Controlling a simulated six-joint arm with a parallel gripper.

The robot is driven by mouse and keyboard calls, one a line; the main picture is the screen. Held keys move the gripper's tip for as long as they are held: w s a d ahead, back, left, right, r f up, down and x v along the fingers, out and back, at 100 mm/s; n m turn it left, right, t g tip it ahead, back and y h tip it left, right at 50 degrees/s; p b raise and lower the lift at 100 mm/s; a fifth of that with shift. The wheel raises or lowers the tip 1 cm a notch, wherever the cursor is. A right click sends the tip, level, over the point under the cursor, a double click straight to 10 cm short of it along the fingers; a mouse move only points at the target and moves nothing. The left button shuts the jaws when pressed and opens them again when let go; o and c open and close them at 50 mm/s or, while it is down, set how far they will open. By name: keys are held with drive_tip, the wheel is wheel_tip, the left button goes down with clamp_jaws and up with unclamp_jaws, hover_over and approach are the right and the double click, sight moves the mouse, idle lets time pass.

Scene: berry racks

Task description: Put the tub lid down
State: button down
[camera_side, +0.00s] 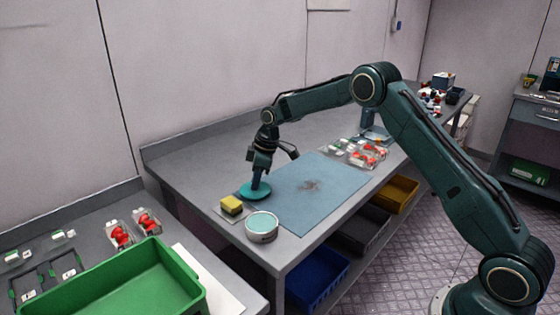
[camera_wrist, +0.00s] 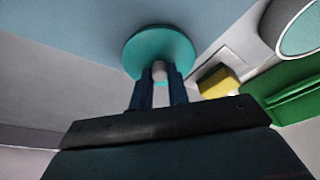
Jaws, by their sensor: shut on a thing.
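The tub lid (camera_side: 255,192) is a round teal disc with a knob, at the left edge of the blue mat. My gripper (camera_side: 259,176) points down and is shut on the lid's knob. In the wrist view the lid (camera_wrist: 150,47) lies beyond the fingers, and its pale knob (camera_wrist: 159,68) is between the fingertips of my gripper (camera_wrist: 160,80). The lid is at or just above the table; I cannot tell if it touches. The round tub (camera_side: 262,238), pale with a teal top, stands in front of the lid, apart from it, and shows partly in the wrist view (camera_wrist: 297,28).
A yellow sponge (camera_side: 231,204) on a flat tray sits just left of the lid. The blue mat (camera_side: 310,188) is mostly clear. Clear punnets with red berries (camera_side: 362,152) stand at its back. A green crate (camera_side: 185,262) is on the left bench.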

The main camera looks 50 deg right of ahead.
sight(267, 189)
drive_tip(key=shift+f, duration=0.2)
drive_tip(key=c, duration=1.4)
unclamp_jaws()
drive_tip(key=shift+f, duration=0.1)
drive_tip(key=shift+o, duration=0.2)
drive_tip(key=v, duration=1.2)
drive_tip(key=shift+r, duration=0.2)
